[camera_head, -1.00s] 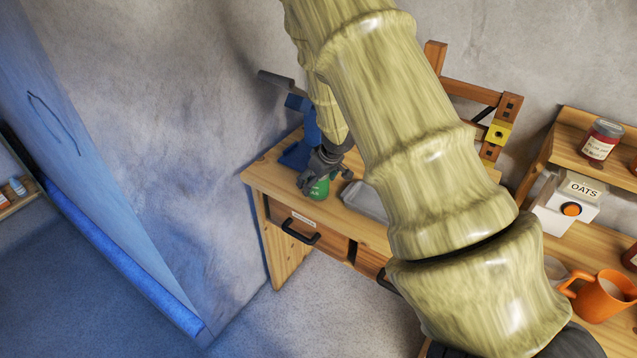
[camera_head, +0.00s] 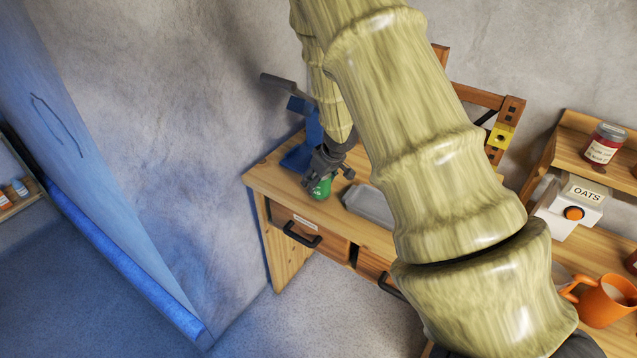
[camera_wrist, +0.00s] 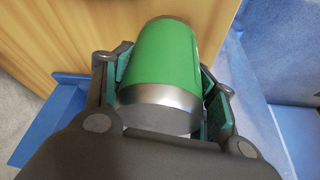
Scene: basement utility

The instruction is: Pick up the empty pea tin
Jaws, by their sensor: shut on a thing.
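The green pea tin (camera_head: 319,188) is near the left end of the wooden workbench (camera_head: 262,180). In the wrist view the tin (camera_wrist: 165,60) shows a green label and a bare silver end towards me. My gripper (camera_head: 325,170) is shut on the tin, with a finger on each side of it; in the wrist view the fingers of my gripper (camera_wrist: 165,88) press against its sides. I cannot tell whether the tin touches the bench top. Its far end and its inside are hidden.
A blue tool stand (camera_head: 305,145) with a grey lever is close behind my gripper. A grey tray (camera_head: 368,205) lies to the right. A wall borders the left.

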